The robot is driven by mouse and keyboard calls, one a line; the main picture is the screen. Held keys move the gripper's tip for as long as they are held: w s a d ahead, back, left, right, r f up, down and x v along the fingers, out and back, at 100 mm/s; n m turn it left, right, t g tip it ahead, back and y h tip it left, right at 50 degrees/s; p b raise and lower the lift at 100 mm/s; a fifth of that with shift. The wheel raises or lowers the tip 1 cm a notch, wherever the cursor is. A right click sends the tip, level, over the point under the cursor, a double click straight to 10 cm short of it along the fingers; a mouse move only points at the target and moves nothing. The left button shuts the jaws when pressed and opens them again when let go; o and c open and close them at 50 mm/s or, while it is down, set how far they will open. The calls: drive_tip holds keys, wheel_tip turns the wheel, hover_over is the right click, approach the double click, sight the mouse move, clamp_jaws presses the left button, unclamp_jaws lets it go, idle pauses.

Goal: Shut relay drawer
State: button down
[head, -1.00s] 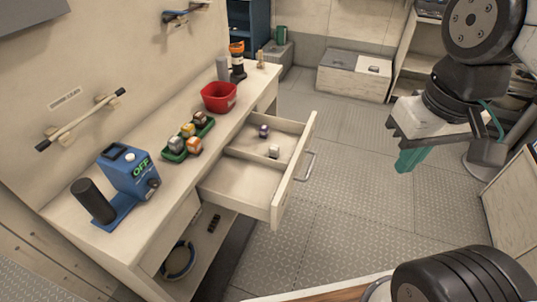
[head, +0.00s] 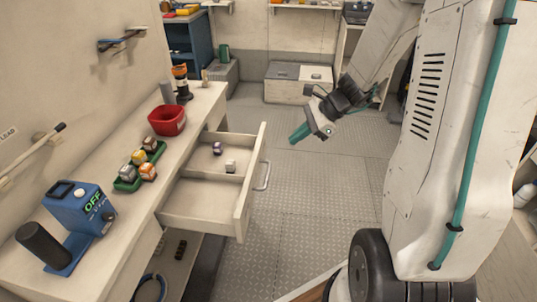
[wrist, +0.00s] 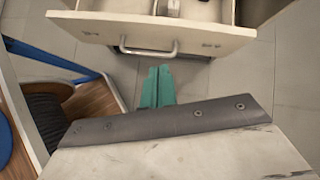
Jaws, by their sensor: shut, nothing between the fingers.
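The relay drawer (head: 205,209) stands pulled out from the workbench, its inside open to view with a divider and two small relays, one purple and dark (head: 217,148) and one pale (head: 230,166). Its bar handle (head: 263,176) is on the front panel. My gripper (head: 296,137) is shut and empty, to the right of the drawer front and apart from it in the head view. In the wrist view the teal fingers (wrist: 158,86) are together, below the drawer front (wrist: 150,30) and its handle (wrist: 148,48) in the picture, with nothing between them.
On the workbench (head: 100,262) stand a blue device reading OFF (head: 80,207), a green tray of relays (head: 127,186), a red bin (head: 167,120) and an orange-topped torch (head: 181,82). The floor (head: 320,195) right of the drawer is clear. A low chest (head: 290,90) stands at the back.

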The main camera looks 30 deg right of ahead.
drive_tip(key=w+d+f+m+t, duration=0.1)
drive_tip(key=w+d+f+m, duration=0.1)
drive_tip(key=d+f+m, duration=0.25)
drive_tip(key=w+a+r+x, duration=0.1)
drive_tip(key=r+x, duration=0.1)
drive_tip(key=x, duration=1.1)
drive_tip(key=shift+a, duration=0.2)
drive_tip(key=shift+w+n, duration=0.1)
drive_tip(key=shift+n, duration=0.15)
